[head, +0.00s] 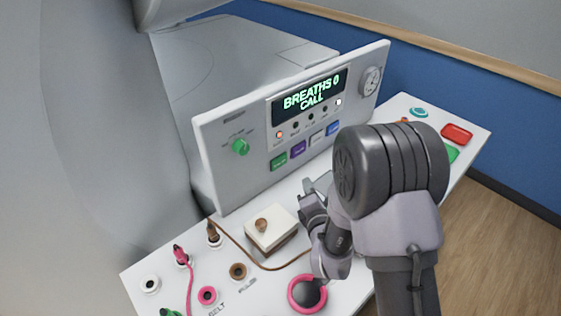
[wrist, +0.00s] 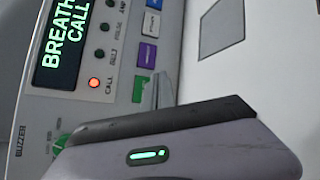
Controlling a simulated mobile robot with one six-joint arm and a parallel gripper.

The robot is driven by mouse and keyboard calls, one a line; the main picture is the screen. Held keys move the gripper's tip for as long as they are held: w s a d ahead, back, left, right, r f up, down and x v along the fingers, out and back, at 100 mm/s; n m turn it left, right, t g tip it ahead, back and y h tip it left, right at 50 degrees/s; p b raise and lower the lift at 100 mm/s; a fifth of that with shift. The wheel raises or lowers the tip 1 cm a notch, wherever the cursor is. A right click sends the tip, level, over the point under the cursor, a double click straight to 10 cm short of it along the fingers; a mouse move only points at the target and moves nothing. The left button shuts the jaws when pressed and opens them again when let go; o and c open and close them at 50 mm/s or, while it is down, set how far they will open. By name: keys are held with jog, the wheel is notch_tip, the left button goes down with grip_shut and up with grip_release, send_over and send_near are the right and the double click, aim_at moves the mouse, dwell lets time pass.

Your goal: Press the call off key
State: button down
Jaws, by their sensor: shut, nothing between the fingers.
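The white panel (head: 225,170) has a screen (head: 310,95) reading "BREATHS 0 CALL". Below it is a row of coloured keys: a green key (head: 278,162), a purple key (head: 298,149), a white key and a blue key. I cannot read which one is call off. In the wrist view the green key (wrist: 139,88) is nearest my gripper (wrist: 163,90), below the lit red call lamp (wrist: 94,83). The grey fingertips show at the green key's right edge; contact cannot be told. My gripper (head: 317,184) is shut and empty, in front of the panel.
Several sockets and a pink cable (head: 190,275) are at the front left. Red and green buttons (head: 457,134) are at right.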

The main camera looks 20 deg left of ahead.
aim_at(284, 162)
jog(key=w+a, duration=0.1)
jog(key=a, duration=0.1)
jog(key=w+a+p, duration=0.1)
jog(key=a, duration=0.1)
jog(key=w+a, duration=0.1)
jog(key=a, duration=0.1)
jog(key=shift+w, duration=0.3)
jog(key=shift+w+a, duration=0.25)
jog(key=shift+a, duration=0.2)
dwell(1.3)
jog(key=shift+w+a, duration=0.2)
jog(key=shift+a, duration=0.15)
jog(key=shift+w+a+b, duration=0.25)
jog(key=shift+a+b, duration=0.15)
jog(key=shift+b, duration=0.05)
dwell(0.6)
jog(key=shift+d, duration=0.1)
jog(key=shift+s+d+b, duration=0.4)
jog(key=shift+s+d, duration=0.1)
jog(key=shift+d, duration=0.15)
jog(key=shift+d, duration=0.1)
